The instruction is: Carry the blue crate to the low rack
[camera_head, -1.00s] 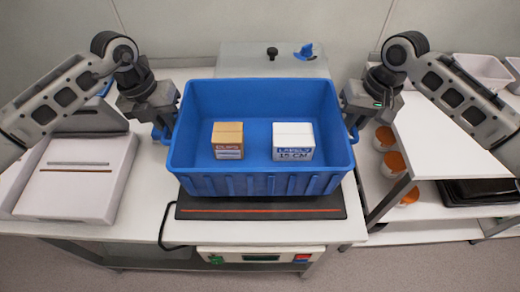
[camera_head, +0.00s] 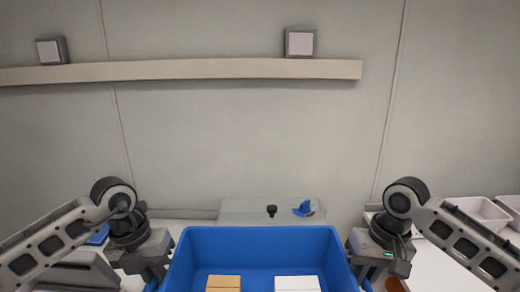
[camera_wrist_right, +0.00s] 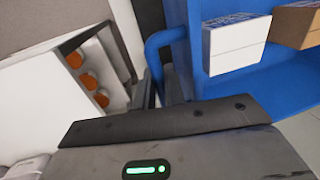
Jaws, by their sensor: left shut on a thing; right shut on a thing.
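The blue crate (camera_head: 258,240) is at the bottom middle of the head view, its lower part cut off by the frame. Inside it are a brown box (camera_head: 223,283) and a white box (camera_head: 297,283), which stand side by side. My left gripper (camera_head: 150,284) is shut on the crate's left side. My right gripper (camera_head: 364,284) is shut on its right side. The low rack cannot be clearly made out; white shelving (camera_wrist_right: 45,100) with orange-topped pots shows at the left there.
A grey box with a black knob and a blue knob (camera_head: 304,208) stands behind the crate. White trays (camera_head: 478,212) are on the right. A wall shelf (camera_head: 190,70) with small grey units runs across the back wall.

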